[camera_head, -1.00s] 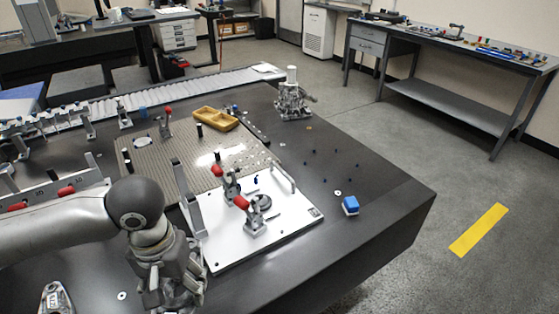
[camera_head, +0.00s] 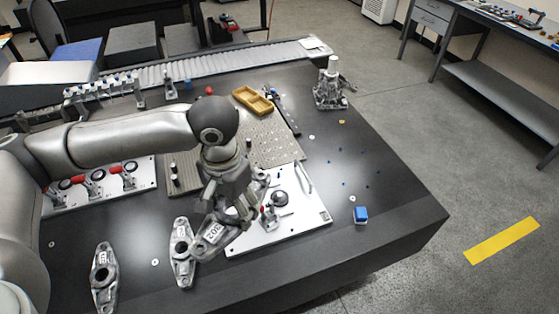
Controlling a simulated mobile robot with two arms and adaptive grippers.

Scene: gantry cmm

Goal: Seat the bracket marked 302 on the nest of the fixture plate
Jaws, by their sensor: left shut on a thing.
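My left gripper (camera_head: 232,208) is shut on the bracket marked 302 (camera_head: 209,238). It holds the bracket tilted, at the left edge of the white fixture plate (camera_head: 283,239); I cannot tell how high above the table. The plate carries red-tipped clamps, a round dark part (camera_head: 280,198) and an upright grey rail (camera_head: 303,178). My arm and the bracket hide the plate's left part, and I cannot make out the nest clearly. Two similar brackets lie on the dark table, one beside the held bracket (camera_head: 181,256) and one farther left (camera_head: 103,274). My right gripper is not in view.
A perforated plate (camera_head: 275,143) lies behind the fixture plate, with a yellow tray (camera_head: 254,100) beyond it. A blue block (camera_head: 361,214) sits right of the fixture plate. A metal gripper-like device (camera_head: 332,88) stands at the far right. Another clamp plate (camera_head: 142,183) is at left.

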